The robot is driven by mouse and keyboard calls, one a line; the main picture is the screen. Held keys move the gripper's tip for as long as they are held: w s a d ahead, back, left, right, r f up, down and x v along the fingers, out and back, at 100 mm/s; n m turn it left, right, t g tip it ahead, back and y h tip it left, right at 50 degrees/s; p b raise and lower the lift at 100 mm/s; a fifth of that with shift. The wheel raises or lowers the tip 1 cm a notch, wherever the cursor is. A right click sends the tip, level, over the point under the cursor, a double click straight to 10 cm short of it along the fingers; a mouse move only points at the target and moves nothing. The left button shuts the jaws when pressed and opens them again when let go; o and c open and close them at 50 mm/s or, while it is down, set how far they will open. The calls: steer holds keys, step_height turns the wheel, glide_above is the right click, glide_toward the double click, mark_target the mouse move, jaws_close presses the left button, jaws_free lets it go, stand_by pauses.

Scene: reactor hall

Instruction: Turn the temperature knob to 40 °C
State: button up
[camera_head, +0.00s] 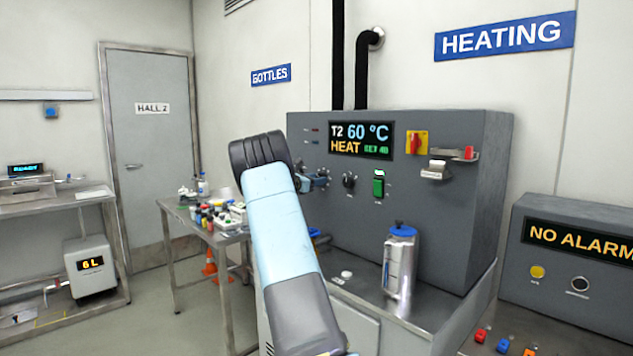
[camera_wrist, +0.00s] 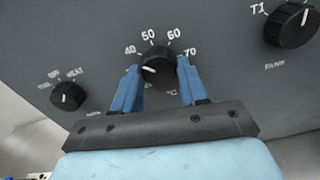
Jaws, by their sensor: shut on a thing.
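The temperature knob (camera_wrist: 160,66) is black and round, with a white scale marked 40, 50, 60 and 70 around its top. A white pointer line shows on its left part, toward the 40 side; its exact reading is hard to tell. My gripper (camera_wrist: 160,82) is shut on the knob, one blue finger at its left and one at its right. The display (camera_head: 361,140) shows T2 60 °C, HEAT and a small green SET value, seemingly 40.
A small mode knob (camera_wrist: 67,95) is left of the gripper and a large T1 knob (camera_wrist: 290,24) is at the right. The panel also has a red switch (camera_head: 417,142) and green switch (camera_head: 379,184). A blue-lidded canister (camera_head: 400,262) stands on the bench in front.

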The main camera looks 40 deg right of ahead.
steer(key=shift+w, duration=0.1)
steer(key=o, duration=1.1)
steer(key=shift+c, duration=0.2)
steer(key=shift+a, duration=0.1)
steer(key=s+a, duration=0.1)
steer(key=a, duration=1.2)
steer(key=shift+a, duration=0.3)
steer(key=shift+f, duration=0.1)
